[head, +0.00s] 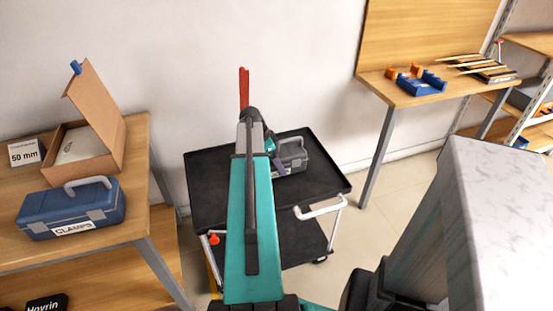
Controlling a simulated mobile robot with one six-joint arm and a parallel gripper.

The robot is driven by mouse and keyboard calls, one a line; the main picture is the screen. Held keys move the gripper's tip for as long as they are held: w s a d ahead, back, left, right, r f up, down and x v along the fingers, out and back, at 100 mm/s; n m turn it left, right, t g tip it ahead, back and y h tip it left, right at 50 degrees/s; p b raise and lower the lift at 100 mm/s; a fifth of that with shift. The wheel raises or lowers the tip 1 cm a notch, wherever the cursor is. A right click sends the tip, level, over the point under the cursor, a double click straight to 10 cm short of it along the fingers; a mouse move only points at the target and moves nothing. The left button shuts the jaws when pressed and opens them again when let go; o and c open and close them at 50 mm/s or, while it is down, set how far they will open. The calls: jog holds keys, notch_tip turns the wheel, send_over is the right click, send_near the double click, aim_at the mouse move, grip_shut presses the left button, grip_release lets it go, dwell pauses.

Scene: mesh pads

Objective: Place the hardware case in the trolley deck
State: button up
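A grey case (291,155) with a raised handle is at the top deck of the black trolley (325,178), right of my teal arm. It looks upright; its left part is hidden by my arm, and I cannot tell whether it rests fully on the deck. My gripper (277,160) is at the case's left side, mostly hidden behind my arm. Its fingers are too small and covered to show whether they are open or shut, or touching the case.
A blue case (75,210) marked CLAMPS and an open cardboard box (100,135) stand on the left wooden table. A wooden bench (385,90) with a blue tool holder (420,84) is at the back right. A pale grey block (500,200) fills the right foreground.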

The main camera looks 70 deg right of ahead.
jog(key=o, duration=2)
jog(key=shift+r, duration=0.1)
jog(key=shift+v, duration=5.95)
jog(key=shift+r, duration=0.1)
